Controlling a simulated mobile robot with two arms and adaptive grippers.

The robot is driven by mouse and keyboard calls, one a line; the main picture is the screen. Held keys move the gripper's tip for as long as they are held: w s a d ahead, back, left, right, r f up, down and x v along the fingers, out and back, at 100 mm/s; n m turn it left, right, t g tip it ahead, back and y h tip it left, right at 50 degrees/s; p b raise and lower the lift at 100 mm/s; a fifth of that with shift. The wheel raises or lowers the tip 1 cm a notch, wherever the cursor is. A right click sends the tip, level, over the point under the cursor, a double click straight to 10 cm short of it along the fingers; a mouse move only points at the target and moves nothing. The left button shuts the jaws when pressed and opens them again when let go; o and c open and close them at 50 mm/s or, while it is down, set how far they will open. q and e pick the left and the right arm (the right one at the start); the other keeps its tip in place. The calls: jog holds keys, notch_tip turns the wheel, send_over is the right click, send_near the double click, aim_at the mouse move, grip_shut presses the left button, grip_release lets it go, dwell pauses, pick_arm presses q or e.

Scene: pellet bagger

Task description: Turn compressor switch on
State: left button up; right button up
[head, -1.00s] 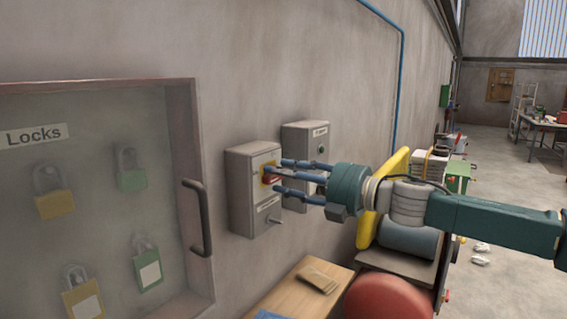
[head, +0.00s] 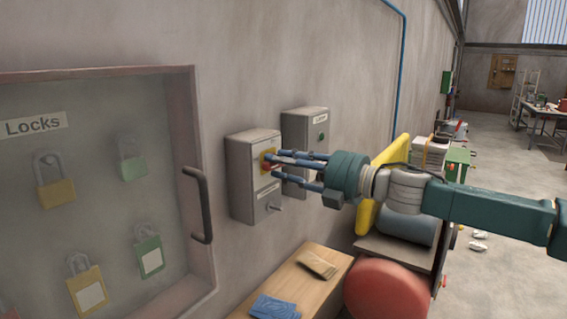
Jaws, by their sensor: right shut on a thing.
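The compressor switch box (head: 240,180) is a grey box on the wall with a red and yellow rotary switch (head: 267,163) on its front and a small pin at its lower right. My right gripper (head: 275,165) reaches in from the right, its blue fingers shut on the red switch knob. The fingers hide part of the knob, so its exact angle is hard to tell. A second grey box (head: 300,124) with a dark round button is mounted just right of it, partly behind the fingers. My left gripper is not in view.
A glass-fronted lock cabinet (head: 180,100) with a dark handle (head: 199,203) and several padlocks is at left. Below the switch, a wooden table (head: 335,260) holds blue cloths (head: 274,307) and brown gloves (head: 317,264). A red-ended machine (head: 388,288) stands at lower right. Open floor lies beyond.

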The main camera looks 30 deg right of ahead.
jog(key=shift+w+d+r+m+p, duration=0.15)
jog(key=shift+m+p, duration=0.85)
jog(key=shift+m, duration=3.3)
jog(key=shift+s+d+r+m+p, duration=0.15)
jog(key=shift+m+p, duration=0.8)
jog(key=shift+m, duration=3.35)
jog(key=shift+w, duration=0.1)
jog(key=o, duration=0.9)
jog(key=shift+f, duration=0.1)
jog(key=v, duration=1.2)
jog(key=shift+d+f, duration=0.1)
jog(key=shift+f, duration=0.15)
